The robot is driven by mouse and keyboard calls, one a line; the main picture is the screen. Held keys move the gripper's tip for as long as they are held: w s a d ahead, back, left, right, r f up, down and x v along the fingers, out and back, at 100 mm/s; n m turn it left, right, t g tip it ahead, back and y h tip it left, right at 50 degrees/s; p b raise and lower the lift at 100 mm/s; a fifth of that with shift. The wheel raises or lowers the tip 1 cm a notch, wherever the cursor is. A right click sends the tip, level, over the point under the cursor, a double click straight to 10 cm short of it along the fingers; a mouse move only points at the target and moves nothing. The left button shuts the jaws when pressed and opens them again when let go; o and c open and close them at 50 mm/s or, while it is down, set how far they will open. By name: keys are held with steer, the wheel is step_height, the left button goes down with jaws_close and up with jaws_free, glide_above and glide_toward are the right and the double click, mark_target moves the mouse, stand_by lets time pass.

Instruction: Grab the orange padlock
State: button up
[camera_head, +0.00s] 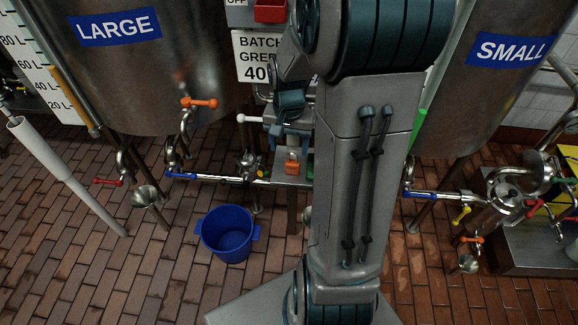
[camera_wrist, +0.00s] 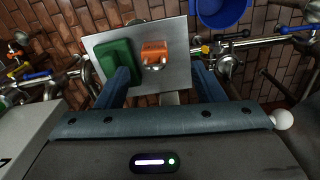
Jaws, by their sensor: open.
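The orange padlock (camera_head: 292,166) sits on a small grey metal shelf (camera_head: 283,178) between the tanks. In the wrist view the padlock (camera_wrist: 154,50) lies near the middle of the shelf (camera_wrist: 176,80), its shackle toward me. My gripper (camera_head: 288,138) is open and empty, close to the padlock. In the wrist view my gripper (camera_wrist: 160,74) has one finger on each side of the padlock's line, and the padlock shows beyond and between the fingertips. Neither finger visibly touches it. I cannot tell the exact height gap.
A green block-like object (camera_wrist: 115,60) is beside the padlock, close to my left finger in the wrist view. A blue bucket (camera_head: 228,234) stands on the brick floor. Pipes with a blue-handled valve (camera_head: 181,176) run beside the shelf. A batch sign (camera_head: 256,58) hangs above.

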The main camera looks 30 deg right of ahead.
mark_target(292, 153)
steer(key=f, duration=0.2)
steer(key=f+b, duration=0.1)
steer(key=f, duration=0.1)
steer(key=d+f, duration=0.1)
steer(key=f, duration=0.2)
steer(key=shift+w+b, duration=0.1)
steer(key=shift+b, duration=0.3)
steer(key=shift+c, duration=0.3)
steer(key=c, duration=1.1)
